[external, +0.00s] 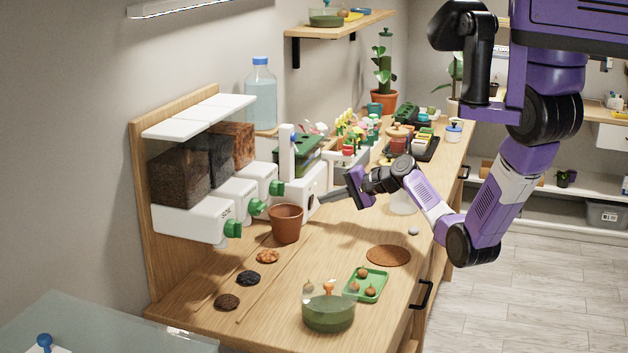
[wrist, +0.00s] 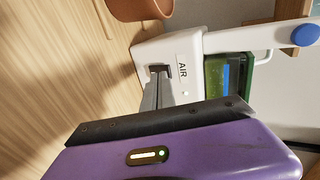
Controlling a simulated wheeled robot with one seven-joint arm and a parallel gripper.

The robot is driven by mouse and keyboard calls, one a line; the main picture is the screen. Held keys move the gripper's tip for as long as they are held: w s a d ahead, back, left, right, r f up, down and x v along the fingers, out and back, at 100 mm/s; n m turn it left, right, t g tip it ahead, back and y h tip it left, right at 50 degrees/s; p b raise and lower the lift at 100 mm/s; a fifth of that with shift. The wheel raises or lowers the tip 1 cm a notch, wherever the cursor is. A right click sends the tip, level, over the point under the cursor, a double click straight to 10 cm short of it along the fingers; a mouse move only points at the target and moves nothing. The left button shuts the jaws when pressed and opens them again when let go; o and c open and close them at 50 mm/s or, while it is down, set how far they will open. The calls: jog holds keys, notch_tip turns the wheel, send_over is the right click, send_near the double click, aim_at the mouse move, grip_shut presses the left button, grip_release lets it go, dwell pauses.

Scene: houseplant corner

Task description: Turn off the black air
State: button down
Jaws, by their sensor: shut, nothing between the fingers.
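The white air unit (external: 312,184) stands on the bench behind the terracotta pot. In the wrist view the unit (wrist: 200,42) carries the label AIR and a small pale dot beside it. A dark switch or slot (wrist: 160,69) shows in its front face by the label. My gripper (external: 324,199) is shut and empty, its fingertips at the front of the unit. In the wrist view the fingertips (wrist: 157,80) lie at the dark part and partly cover it. I cannot tell whether they touch it, nor which way the switch is set.
The terracotta pot (external: 286,224) stands close to the left of my gripper. White dispensers with green knobs (external: 233,229) line the back left. A green tray (external: 367,284) and green bowl (external: 329,310) are at the front. The bench right of the brown disc (external: 388,255) is narrow.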

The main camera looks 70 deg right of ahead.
jog(key=shift+w, duration=0.6)
jog(key=shift+w+r, duration=0.1)
jog(key=shift+w+r, duration=0.15)
jog(key=shift+w, duration=0.15)
jog(key=shift+s, duration=0.1)
jog(key=shift+r, duration=0.1)
jog(key=shift+r+p, duration=0.7)
jog(key=shift+p, duration=0.1)
